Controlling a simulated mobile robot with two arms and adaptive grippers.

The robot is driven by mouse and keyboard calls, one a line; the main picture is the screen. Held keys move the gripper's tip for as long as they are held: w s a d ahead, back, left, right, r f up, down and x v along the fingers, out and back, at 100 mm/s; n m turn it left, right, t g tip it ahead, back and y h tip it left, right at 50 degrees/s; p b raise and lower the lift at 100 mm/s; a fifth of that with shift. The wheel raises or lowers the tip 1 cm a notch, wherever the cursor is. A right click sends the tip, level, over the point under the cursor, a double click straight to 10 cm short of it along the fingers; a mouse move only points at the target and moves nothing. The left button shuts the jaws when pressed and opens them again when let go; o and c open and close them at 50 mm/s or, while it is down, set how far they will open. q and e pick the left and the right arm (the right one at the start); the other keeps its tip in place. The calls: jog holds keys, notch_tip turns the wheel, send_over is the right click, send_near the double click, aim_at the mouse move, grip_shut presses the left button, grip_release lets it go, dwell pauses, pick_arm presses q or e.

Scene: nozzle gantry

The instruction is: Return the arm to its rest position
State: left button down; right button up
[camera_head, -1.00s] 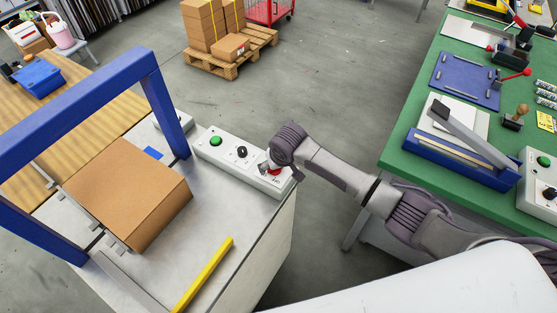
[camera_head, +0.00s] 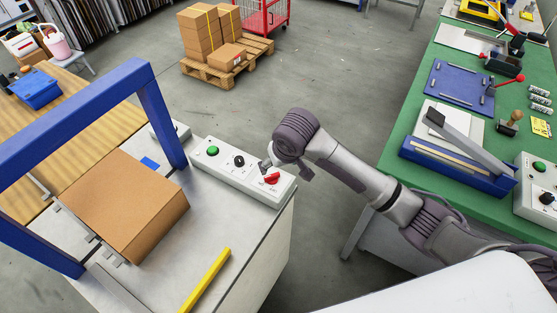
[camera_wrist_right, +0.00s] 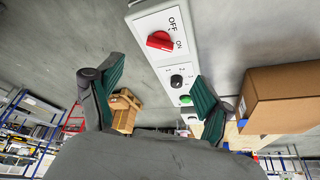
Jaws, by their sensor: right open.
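My right gripper (camera_head: 286,168) is above the right end of the grey control box (camera_head: 225,172). In the wrist view my right gripper (camera_wrist_right: 159,76) is open, with its green-padded fingers wide apart and nothing between them. The red rotary switch (camera_head: 272,179) on the box is clear of the fingers. It also shows in the wrist view (camera_wrist_right: 160,41), its handle roughly in line with the ON label. My right arm reaches in from the lower right. My left gripper is not in view.
A cardboard box (camera_head: 125,205) sits on the metal bench under a blue gantry frame (camera_head: 160,115). A yellow bar (camera_head: 205,281) lies at the bench front. A green table (camera_head: 410,185) with tools stands right. The floor between is clear.

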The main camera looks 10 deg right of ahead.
jog(key=s+a+f+n+y, duration=0.1)
jog(key=s+f, duration=0.1)
jog(key=s, duration=0.5)
jog(key=s+f+y, duration=0.1)
jog(key=s+f, duration=0.2)
jog(key=s, duration=0.4)
jog(key=s+d+h, duration=0.2)
jog(key=s+d, duration=0.7)
jog(key=s, duration=0.5)
notch_tip(320, 180, down, 27)
jog(key=g+b, duration=0.2)
jog(key=b, duration=0.1)
jog(key=s+d+f+g+b, duration=0.1)
jog(key=s+d+f+b, duration=0.1)
jog(key=s+f, duration=1.6)
notch_tip(320, 180, down, 3)
jog(key=shift+d+r+h, duration=0.2)
jog(key=shift+d+h, duration=0.1)
jog(key=shift+s, duration=0.1)
